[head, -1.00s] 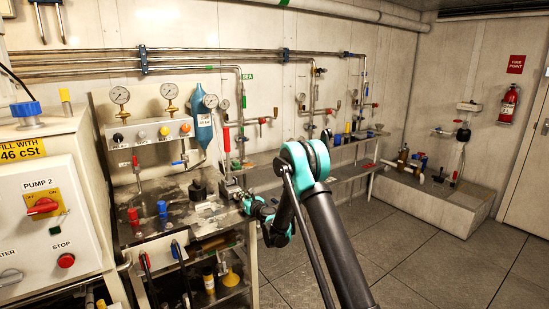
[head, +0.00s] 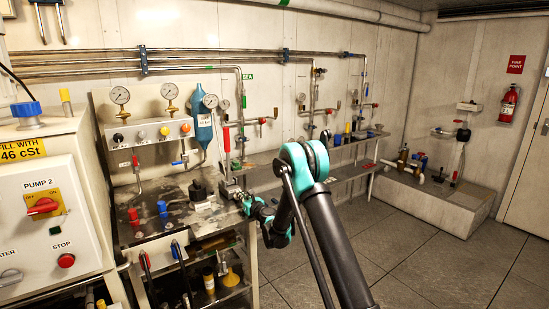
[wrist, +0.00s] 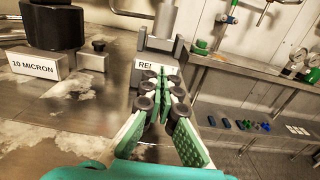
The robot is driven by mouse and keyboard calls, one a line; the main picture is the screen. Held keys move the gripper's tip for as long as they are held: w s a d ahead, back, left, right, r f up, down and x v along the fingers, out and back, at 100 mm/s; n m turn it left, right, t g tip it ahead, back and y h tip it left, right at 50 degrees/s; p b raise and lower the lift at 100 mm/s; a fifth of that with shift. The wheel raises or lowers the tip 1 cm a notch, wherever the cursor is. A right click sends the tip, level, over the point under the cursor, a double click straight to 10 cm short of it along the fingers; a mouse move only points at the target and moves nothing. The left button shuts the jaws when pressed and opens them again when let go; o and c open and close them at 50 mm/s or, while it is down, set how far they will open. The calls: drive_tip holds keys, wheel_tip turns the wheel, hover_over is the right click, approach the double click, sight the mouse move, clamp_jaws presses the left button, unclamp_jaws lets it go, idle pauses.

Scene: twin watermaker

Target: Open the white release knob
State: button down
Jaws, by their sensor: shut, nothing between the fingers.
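In the wrist view, a small white label (wrist: 145,65) begins with "RE"; the rest of it is hidden behind my fingers. It sits on a grey block, with a pale grey upright cylinder (wrist: 166,18) just behind it that may be the release knob. My gripper (wrist: 160,78) is shut and empty, its green-padded fingers close together in front of the label. I cannot tell whether the fingertips touch the block. In the head view my gripper (head: 238,194) is small at the right end of the worn steel bench (head: 150,226).
A black cylinder (wrist: 54,22) and a "10 MICRON" block (wrist: 36,66) stand left of my gripper. A lower steel shelf (wrist: 262,121) with small blue and green parts lies to the right. Gauges, pipes and a blue bottle (head: 204,128) are behind the bench.

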drive_tip(key=shift+s+a, duration=0.3)
drive_tip(key=shift+r, duration=0.35)
drive_tip(key=shift+v, duration=2.95)
drive_tip(key=shift+s+d+f, duration=0.2)
drive_tip(key=shift+s+d, duration=0.1)
drive_tip(key=shift+s, duration=0.05)
drive_tip(key=shift+x, duration=3.5)
